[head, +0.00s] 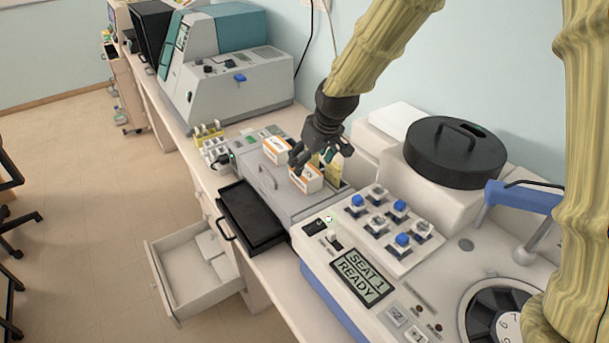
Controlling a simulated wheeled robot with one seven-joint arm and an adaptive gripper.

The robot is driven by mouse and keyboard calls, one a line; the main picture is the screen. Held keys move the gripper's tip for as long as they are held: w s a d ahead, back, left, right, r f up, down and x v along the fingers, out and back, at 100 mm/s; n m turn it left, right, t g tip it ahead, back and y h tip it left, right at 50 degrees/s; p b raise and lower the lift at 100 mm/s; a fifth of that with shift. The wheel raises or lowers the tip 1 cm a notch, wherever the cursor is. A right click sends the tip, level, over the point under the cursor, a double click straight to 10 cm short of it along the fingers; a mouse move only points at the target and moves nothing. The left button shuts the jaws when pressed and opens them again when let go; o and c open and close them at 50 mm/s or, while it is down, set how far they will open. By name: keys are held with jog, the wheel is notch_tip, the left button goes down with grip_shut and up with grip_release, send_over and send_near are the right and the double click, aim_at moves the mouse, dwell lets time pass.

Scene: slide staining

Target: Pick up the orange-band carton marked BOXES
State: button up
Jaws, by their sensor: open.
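Two small white cartons with orange bands stand side by side on the grey bench unit in the head view. One carton (277,149) is farther back and to the left; the other carton (307,180) is nearer. Their lettering is too small to read, so I cannot tell which is marked BOXES. My dark gripper (312,160) is open, pointing down just above and at the nearer carton, and partly covers its top. I cannot tell whether a finger touches it. Nothing is visibly held.
A yellowish item (333,172) stands close right of the nearer carton. A black tray (251,216) juts out in front, above an open drawer (193,274). A button console (375,262) lies to the right, with a black round lid (455,156) behind.

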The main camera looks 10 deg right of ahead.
aim_at(306, 170)
jog(key=shift+a+f, duration=0.15)
jog(key=shift+f, duration=0.15)
jog(key=p+x, duration=0.2)
jog(key=x, duration=0.1)
jog(key=shift+s, duration=0.2)
jog(key=shift+p+x, duration=0.55)
jog(key=shift+x, duration=0.5)
jog(key=shift+c, duration=0.2)
jog(key=c, duration=1.1)
